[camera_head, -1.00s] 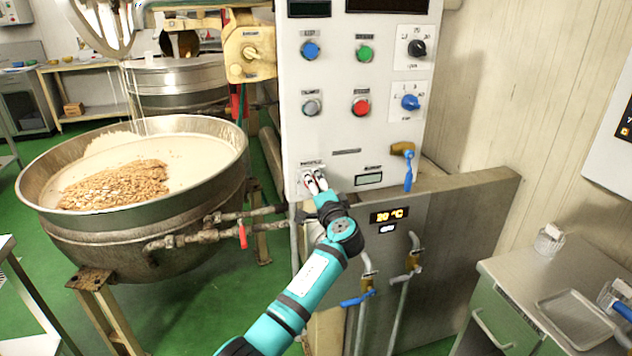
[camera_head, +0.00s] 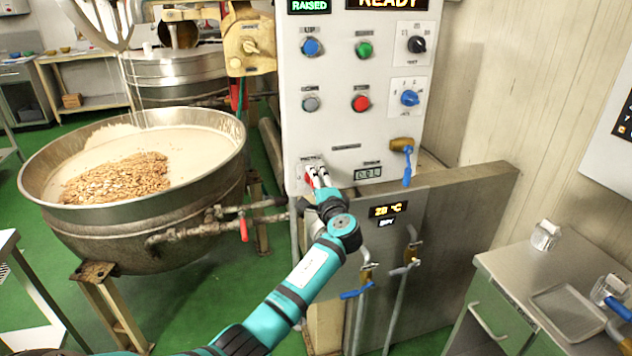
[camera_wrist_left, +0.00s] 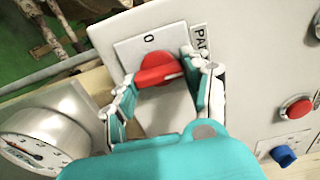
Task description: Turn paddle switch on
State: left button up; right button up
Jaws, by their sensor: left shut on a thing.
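The paddle switch is a red knob (camera_wrist_left: 158,68) on a white plate marked "0" and partly readable "PA" in the left wrist view. In the head view it is at the lower left of the white control panel (camera_head: 330,135), mostly hidden by my gripper. My left gripper (camera_wrist_left: 163,78) is shut on the red knob, one finger on each side. It also shows at the panel in the head view (camera_head: 317,177). The "READY" display (camera_head: 388,3) and the "RAISED" display (camera_head: 309,6) are lit. My right gripper is not in view.
A large kettle (camera_head: 215,165) with nuts stands left of the panel. A blue-handled valve (camera_head: 407,165) and blue, green, grey and red buttons are on the panel. A dial gauge (camera_wrist_left: 30,145) is close to the gripper. A green cabinet (camera_head: 500,310) stands at the right.

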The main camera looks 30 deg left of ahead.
pick_arm(q)
jog(key=shift+f, duration=0.1)
jog(key=o, duration=1.2)
jog(key=shift+d, duration=0.1)
jog(key=shift+c, duration=0.2)
jog(key=v, duration=1.2)
